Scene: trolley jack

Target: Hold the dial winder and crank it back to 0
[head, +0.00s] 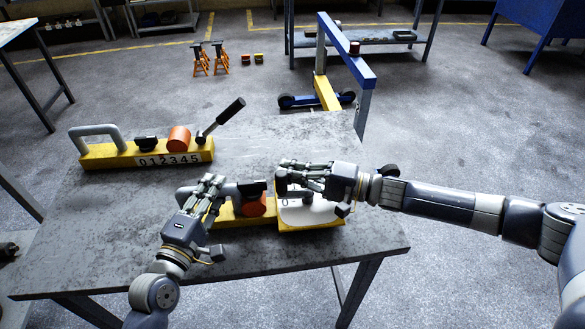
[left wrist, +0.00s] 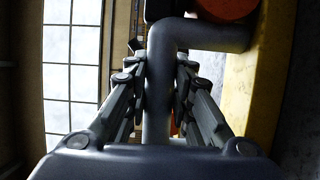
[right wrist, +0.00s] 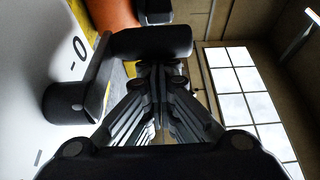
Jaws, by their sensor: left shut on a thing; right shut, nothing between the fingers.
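The near yellow device (head: 240,221) lies on the table with a white dial (head: 322,212) at its right end. A 0 mark shows on the dial in the right wrist view. The dial winder is a grey crank arm with a dark round grip (right wrist: 152,41) in that view; its arm runs close beside the 0. My right gripper (right wrist: 160,78) is shut and empty, its fingertips just by the grip, and it partly hides the winder in the head view. My left gripper (head: 214,184) is shut on the device's grey bar handle (left wrist: 158,95).
An orange disc (head: 254,206) and a black part sit between handle and dial. A second yellow device (head: 110,153), with a number strip reading 012345 and a lever, lies at the table's far left. The table (head: 130,225) is otherwise clear. A blue-yellow trolley jack (head: 345,60) stands beyond.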

